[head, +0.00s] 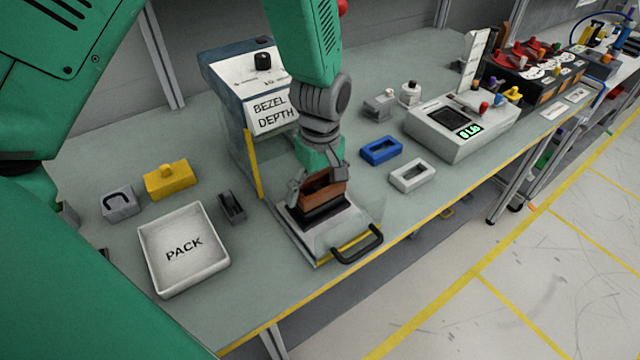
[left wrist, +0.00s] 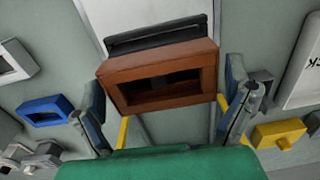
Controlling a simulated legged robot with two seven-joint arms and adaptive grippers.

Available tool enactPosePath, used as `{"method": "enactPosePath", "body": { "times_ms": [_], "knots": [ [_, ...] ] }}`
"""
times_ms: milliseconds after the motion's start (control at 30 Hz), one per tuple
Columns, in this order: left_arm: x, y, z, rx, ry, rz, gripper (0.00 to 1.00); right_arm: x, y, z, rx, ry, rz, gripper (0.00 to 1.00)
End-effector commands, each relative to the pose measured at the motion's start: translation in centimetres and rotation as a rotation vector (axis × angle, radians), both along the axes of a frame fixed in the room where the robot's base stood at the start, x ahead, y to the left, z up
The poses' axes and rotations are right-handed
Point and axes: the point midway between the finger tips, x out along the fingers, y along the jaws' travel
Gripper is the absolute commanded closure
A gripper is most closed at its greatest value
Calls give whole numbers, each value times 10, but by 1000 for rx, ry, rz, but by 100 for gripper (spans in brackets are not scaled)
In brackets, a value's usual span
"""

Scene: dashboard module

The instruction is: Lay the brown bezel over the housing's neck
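The brown bezel (head: 322,190), a block-like frame with a rectangular opening, is between the fingers of my left gripper (head: 317,178). In the left wrist view, the fingertips (left wrist: 164,72) stand at the two short ends of the bezel (left wrist: 160,103), which is slightly tilted in the picture. The black neck (head: 328,218) of the light grey housing (head: 315,240) is directly below the bezel and partly hidden by it. Its black edge also shows beyond the bezel in the left wrist view (left wrist: 155,32). I cannot tell whether bezel and neck touch. My right gripper is not in view.
A BEZEL DEPTH gauge box (head: 245,85) stands behind the housing, and a black handle (head: 358,245) is in front. A PACK tray (head: 150,262) and yellow block (head: 168,180) are left. Blue (head: 381,150) and white (head: 413,175) frames lie right.

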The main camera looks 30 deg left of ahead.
Motion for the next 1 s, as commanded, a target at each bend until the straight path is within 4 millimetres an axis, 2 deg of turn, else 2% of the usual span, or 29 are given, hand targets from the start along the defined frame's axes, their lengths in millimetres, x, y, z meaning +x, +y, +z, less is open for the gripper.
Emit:
{"method": "enactPosePath", "body": {
  "times_ms": [267,367,467,800,1000],
  "knots": [
    [0,0,1,0,0,0,0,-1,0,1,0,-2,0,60],
    [1,0,8,1,-1,0,0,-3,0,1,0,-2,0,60],
    [2,0,23,1,-4,0,0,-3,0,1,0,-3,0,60],
    [4,-1,93,1,-4,1,0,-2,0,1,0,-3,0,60],
    [4,-1,115,1,0,0,0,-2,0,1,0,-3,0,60]
  ]
}}
